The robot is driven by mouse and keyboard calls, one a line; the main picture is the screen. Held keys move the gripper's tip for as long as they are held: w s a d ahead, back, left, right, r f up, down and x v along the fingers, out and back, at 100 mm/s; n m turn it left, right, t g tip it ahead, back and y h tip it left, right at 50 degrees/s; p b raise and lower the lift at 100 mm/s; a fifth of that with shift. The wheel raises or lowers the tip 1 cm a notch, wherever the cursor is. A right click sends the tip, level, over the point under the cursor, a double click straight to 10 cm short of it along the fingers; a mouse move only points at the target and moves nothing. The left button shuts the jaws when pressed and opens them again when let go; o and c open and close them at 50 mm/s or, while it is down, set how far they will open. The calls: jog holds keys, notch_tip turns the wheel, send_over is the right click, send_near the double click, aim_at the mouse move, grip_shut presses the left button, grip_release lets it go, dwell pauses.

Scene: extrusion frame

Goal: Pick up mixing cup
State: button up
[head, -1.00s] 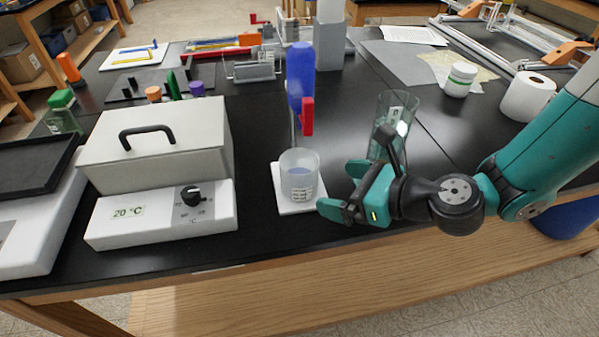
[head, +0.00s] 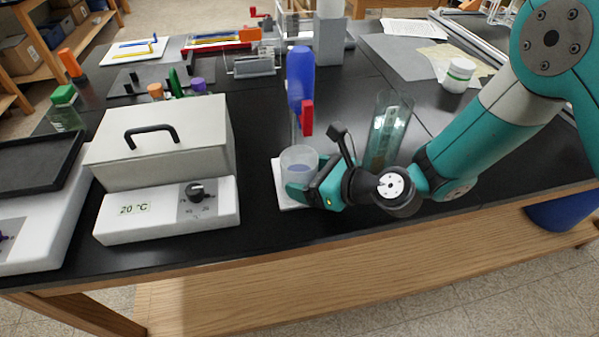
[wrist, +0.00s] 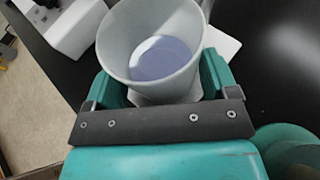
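The mixing cup (head: 298,163) is a clear, whitish cup with bluish-purple liquid. It stands upright on a white square plate (head: 280,188) near the bench's front edge. My gripper (head: 312,180) is low at the cup's right side, with its fingers reaching around it. In the wrist view the cup (wrist: 118,45) sits between the two teal fingers of my gripper (wrist: 168,82), its liquid visible inside. The fingers look spread, one on each side of the cup. Firm contact does not show, and the cup's lower part is partly hidden.
A blue-handled tool with a red part (head: 301,85) rises just behind the cup. A tall glass cylinder (head: 388,130) stands close behind my gripper. A white heater box (head: 165,210) is to the left. Black bench top is clear between box and plate.

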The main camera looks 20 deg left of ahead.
jog(key=c, duration=0.5)
jog(key=shift+c, duration=0.2)
jog(key=shift+r, duration=0.2)
